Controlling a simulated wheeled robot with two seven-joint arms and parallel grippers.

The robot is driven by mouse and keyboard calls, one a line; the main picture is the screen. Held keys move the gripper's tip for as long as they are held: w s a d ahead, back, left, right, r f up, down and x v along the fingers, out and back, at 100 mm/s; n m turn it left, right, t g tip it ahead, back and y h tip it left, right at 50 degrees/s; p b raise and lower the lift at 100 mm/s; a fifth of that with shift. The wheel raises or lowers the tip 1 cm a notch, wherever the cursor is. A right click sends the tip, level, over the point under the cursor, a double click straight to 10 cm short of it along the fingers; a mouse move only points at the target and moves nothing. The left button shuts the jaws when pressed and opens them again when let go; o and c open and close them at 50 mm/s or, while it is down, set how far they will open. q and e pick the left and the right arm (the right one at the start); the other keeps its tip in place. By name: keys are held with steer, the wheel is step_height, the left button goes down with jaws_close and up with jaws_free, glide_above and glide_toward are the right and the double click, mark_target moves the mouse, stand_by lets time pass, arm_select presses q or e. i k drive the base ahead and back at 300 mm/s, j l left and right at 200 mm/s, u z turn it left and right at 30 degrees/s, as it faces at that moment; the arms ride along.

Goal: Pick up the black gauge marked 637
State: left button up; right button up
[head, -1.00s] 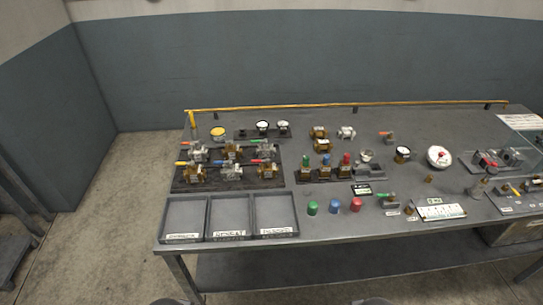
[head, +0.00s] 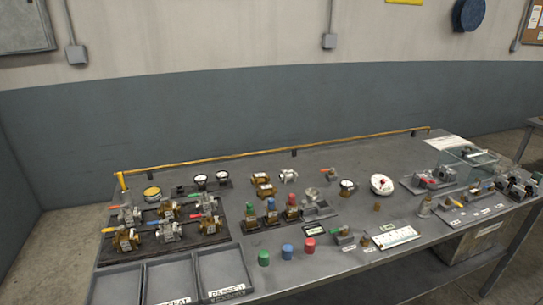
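Several round gauges with white faces stand on the grey workbench (head: 330,230). Two dark-rimmed gauges, a left one (head: 200,179) and a right one (head: 222,176), sit on a dark stand at the back left. Another dark-rimmed gauge (head: 347,186) stands alone right of the middle. A larger white gauge (head: 381,184) lies to its right. The markings are too small to read, so I cannot tell which gauge is 637. Neither of my grippers is in view.
Valves with coloured levers fill a dark board (head: 165,247) at the left. Labelled trays (head: 222,270) lie at the front left. Green, blue and red caps (head: 309,245) stand near the front edge. A yellow rail (head: 270,152) runs along the back. A clear case (head: 480,163) is at the right.

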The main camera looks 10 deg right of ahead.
mark_target(347, 185)
steer(key=i+l+z, duration=0.1)
steer(key=i+l, duration=0.2)
steer(key=l, duration=0.25)
steer(key=i+l+z, duration=0.1)
steer(key=i+l, duration=0.2)
steer(key=l, duration=0.2)
steer(key=i+l+z, duration=0.15)
steer(key=i+l, duration=0.2)
steer(key=l, duration=0.15)
steer(key=k+l+u, duration=0.1)
steer(key=l, duration=0.35)
steer(key=k+l+u, duration=0.1)
steer(key=l, duration=0.35)
steer(key=k+l+u, duration=0.1)
steer(key=l, duration=0.3)
steer(key=k+l, duration=0.2)
steer(key=l, duration=0.25)
steer(key=i+u, duration=0.05)
